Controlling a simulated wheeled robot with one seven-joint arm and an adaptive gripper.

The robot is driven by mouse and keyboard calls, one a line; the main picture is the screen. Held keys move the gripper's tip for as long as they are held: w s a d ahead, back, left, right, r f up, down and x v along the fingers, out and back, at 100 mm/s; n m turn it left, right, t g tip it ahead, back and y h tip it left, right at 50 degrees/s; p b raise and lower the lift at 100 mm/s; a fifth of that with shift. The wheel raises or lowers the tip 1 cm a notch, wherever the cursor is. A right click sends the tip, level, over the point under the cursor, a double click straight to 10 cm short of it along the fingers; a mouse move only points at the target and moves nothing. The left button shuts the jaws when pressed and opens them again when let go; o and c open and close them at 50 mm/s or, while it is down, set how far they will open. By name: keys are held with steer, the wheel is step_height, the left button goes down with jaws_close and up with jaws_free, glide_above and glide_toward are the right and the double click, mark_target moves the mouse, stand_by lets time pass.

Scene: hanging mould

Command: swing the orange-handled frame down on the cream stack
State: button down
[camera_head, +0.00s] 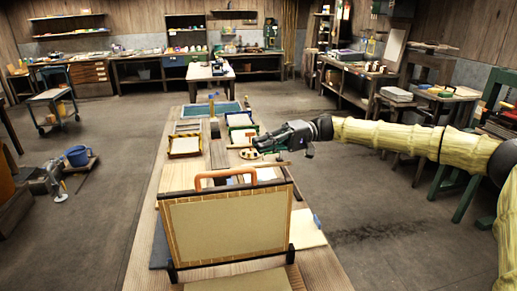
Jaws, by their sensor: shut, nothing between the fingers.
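The frame (228,222) stands upright near the front of the long wooden table. A flat cream layer (240,281) lies in front of the frame, cut off by the lower picture edge. Another cream sheet (306,232) shows behind it at the right; I cannot tell which is the stack. My gripper (259,144) is shut and empty, beyond the handle and to its right, apart from the frame.
Small framed trays (185,146) and a blue basin (212,110) sit farther along the table (150,230). A thin wooden rod (262,165) lies near my gripper. The floor left of the table is mostly clear.

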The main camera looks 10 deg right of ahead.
steer(key=p+x, duration=0.2)
steer(key=x, duration=0.6)
steer(key=shift+r+p, duration=0.1)
steer(key=shift+p, duration=0.25)
steer(key=s+p, duration=0.1)
steer(key=s, duration=0.1)
steer(key=s+f, duration=0.1)
steer(key=s, duration=0.1)
steer(key=shift+a+p, duration=0.15)
steer(key=shift+p, duration=0.2)
